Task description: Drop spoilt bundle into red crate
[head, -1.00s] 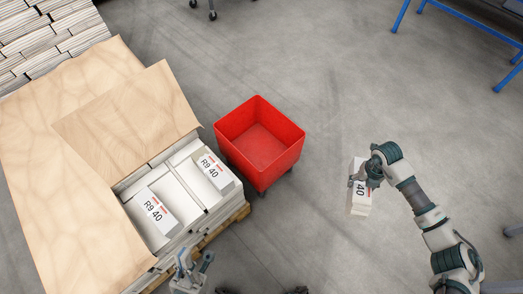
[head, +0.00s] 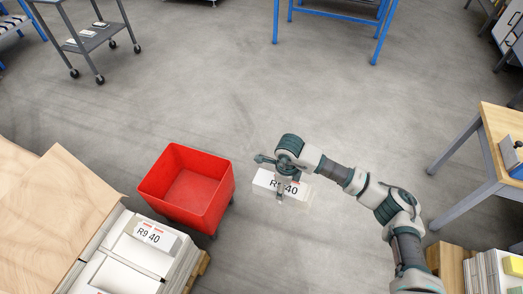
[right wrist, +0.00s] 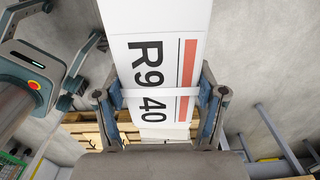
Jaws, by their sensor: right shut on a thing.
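The red crate (head: 168,206) stands on the floor left of centre in the head view, open at the top and empty. My right gripper (head: 281,178) is shut on a white bundle (head: 264,181) marked R9 40, held to the right of the crate and apart from it. In the right wrist view the bundle (right wrist: 158,20) sits between the two fingers of the right gripper (right wrist: 160,100), with a pale strap across it. My left gripper is out of the head view; a grey gripper-like part shows at the left of the right wrist view, its jaw state unclear.
A pallet stack with another R9 40 bundle (head: 155,236) and brown boards (head: 60,215) stands at lower left. A grey trolley (head: 95,38) is at upper left, a blue-legged table (head: 335,8) at the back, a wooden table (head: 500,140) at right. The middle floor is clear.

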